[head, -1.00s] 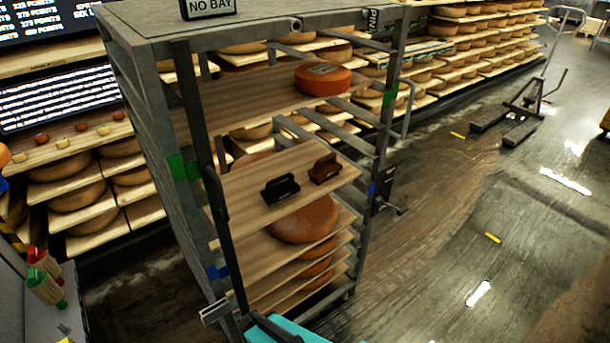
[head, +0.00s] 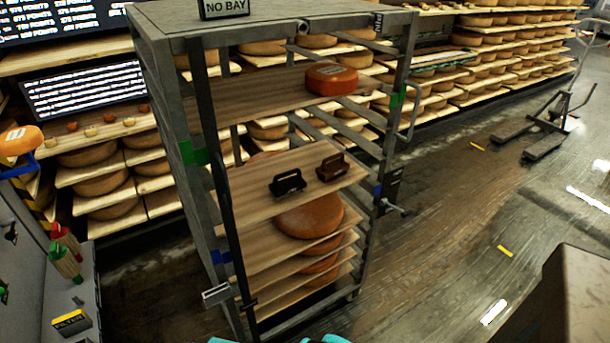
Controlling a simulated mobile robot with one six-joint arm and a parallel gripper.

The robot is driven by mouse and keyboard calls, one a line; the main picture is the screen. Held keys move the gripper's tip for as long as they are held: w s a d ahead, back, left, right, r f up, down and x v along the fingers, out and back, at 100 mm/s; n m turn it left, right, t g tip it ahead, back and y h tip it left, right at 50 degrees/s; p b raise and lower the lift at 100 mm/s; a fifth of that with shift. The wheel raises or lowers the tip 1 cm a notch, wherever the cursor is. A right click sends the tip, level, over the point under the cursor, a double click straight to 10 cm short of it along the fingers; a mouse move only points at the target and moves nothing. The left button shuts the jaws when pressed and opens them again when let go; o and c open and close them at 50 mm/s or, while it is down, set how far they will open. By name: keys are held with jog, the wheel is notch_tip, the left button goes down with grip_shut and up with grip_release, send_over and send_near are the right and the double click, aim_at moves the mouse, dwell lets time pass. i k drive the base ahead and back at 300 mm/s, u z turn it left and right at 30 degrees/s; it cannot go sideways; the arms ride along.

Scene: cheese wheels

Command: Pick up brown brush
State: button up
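The brown brush (head: 333,168) stands on a wooden shelf board (head: 240,205) in the middle of the grey metal rack, in the head view. A black brush (head: 288,183) of similar shape stands just left of it, a small gap apart. My gripper is not in view. Only small teal parts, which seem to be mine, show at the bottom edge.
The rack's front post (head: 222,190) rises left of the brushes. An orange cheese wheel (head: 331,78) sits on the shelf above, and more wheels (head: 309,215) sit below. A brown box-like thing (head: 572,305) fills the lower right corner.

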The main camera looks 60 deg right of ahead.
aim_at(333, 165)
jog(key=z, duration=0.1)
jog(key=k, duration=0.25)
jog(key=u, duration=2.35)
jog(key=k, duration=1.5)
jog(key=z, duration=0.15)
